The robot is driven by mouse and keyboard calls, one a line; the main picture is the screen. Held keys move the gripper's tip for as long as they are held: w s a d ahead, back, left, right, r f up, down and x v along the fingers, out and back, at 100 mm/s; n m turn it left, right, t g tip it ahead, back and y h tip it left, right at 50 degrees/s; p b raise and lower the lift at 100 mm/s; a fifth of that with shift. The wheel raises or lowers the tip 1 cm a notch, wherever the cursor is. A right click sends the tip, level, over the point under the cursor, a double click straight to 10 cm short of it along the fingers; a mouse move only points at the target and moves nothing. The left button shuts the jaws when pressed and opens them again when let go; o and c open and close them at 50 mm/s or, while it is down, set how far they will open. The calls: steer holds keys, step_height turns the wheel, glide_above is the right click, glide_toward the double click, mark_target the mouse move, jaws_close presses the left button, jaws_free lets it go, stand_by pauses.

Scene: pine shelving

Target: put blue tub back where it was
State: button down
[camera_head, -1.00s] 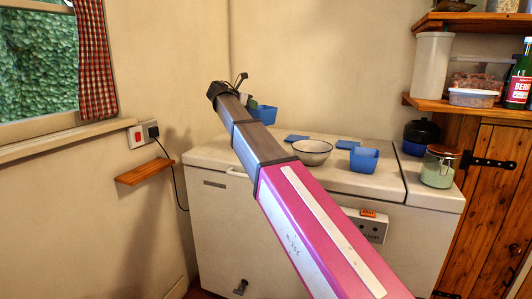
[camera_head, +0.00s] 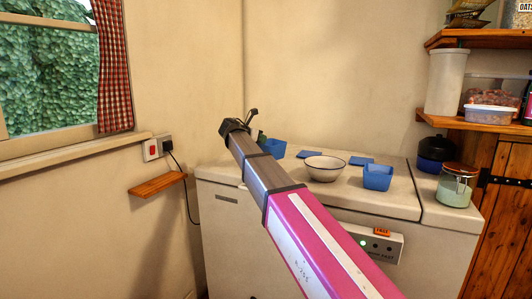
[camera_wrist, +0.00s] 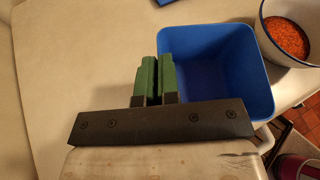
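A blue tub (camera_head: 272,147) is at the left back of the white chest freezer's top (camera_head: 405,205), left of a bowl. In the wrist view the tub (camera_wrist: 225,70) looks empty and upright. My gripper (camera_wrist: 155,75) has its green fingers close together on the tub's left wall, one on each side of it. In the head view my gripper (camera_head: 258,136) is partly hidden behind my arm. I cannot tell whether the tub's base touches the freezer top. A second blue tub (camera_head: 377,177) stands right of the bowl.
The white bowl (camera_head: 325,168) holds something red-orange and is close to the held tub. Flat blue pieces (camera_head: 308,154) (camera_head: 361,161) lie behind it. A jar (camera_head: 456,187) and a dark blue container (camera_head: 433,152) stand at right. A small wooden wall shelf (camera_head: 157,185) is bare.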

steer(key=shift+w+d+f, duration=0.3)
steer(key=shift+f, duration=0.65)
steer(key=shift+w+d+f, duration=0.3)
steer(key=shift+w+f, duration=0.05)
steer(key=shift+f, duration=0.55)
steer(key=shift+w+d+f, duration=0.3)
steer(key=shift+f, duration=0.65)
steer(key=shift+f, duration=0.15)
steer(key=c, duration=1.4)
jaws_free()
steer(key=shift+o, duration=0.2)
steer(key=shift+s+a+r, duration=0.1)
steer(key=shift+r, duration=0.15)
steer(key=v, duration=1.1)
steer(key=shift+s+a+r, duration=0.15)
steer(key=shift+a+r, duration=0.05)
